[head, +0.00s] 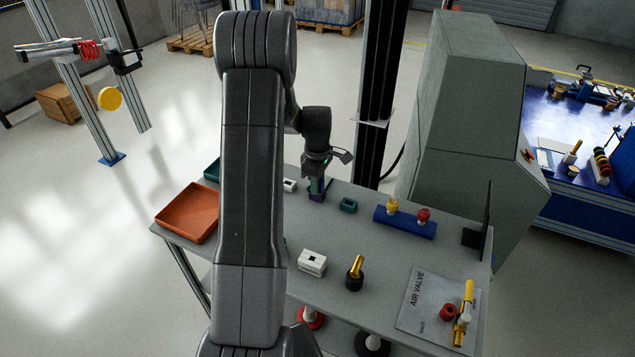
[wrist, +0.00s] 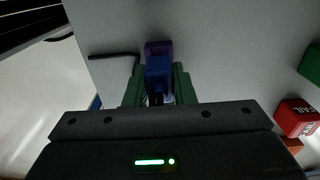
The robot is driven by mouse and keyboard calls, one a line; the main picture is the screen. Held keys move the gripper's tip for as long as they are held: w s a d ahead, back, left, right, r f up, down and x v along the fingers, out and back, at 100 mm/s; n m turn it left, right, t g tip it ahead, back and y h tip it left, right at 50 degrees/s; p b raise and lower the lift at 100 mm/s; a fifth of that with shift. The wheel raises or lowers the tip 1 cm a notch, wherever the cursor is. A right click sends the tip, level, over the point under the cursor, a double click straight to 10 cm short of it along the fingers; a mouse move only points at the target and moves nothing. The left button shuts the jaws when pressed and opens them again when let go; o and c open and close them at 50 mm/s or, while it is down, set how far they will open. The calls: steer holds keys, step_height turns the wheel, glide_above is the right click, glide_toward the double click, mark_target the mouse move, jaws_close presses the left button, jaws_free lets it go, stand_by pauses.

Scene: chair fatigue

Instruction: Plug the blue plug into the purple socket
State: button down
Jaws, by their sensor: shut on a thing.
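My gripper (wrist: 158,88) is shut on the blue plug (wrist: 158,68), which sits between its green fingers in the wrist view. The purple socket (wrist: 158,47) shows just beyond the plug's far end, in line with it. The plug overlaps the socket in that view, so I cannot tell how far it is inserted. In the head view my gripper (head: 317,184) points down over the purple socket (head: 317,197) at the back of the grey table. The plug is not clearly visible there.
A teal block (head: 348,205) lies just right of the gripper, and a white block (head: 289,185) just left. A blue base with yellow and red knobs (head: 404,221) stands further right. An orange tray (head: 189,213) is at the left. A red FAIL block (wrist: 297,118) shows in the wrist view.

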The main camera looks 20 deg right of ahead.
steer(key=shift+f, duration=0.4)
steer(key=c, duration=1.1)
jaws_free()
steer(key=shift+c, duration=0.2)
steer(key=shift+r, duration=0.15)
step_height(320, 180, up, 14)
steer(key=b, duration=0.1)
steer(key=shift+f, duration=0.2)
step_height(320, 180, down, 14)
steer(key=shift+r+p, duration=0.1)
steer(key=shift+p, duration=0.25)
steer(key=shift+r, duration=0.25)
steer(key=shift+f, duration=0.15)
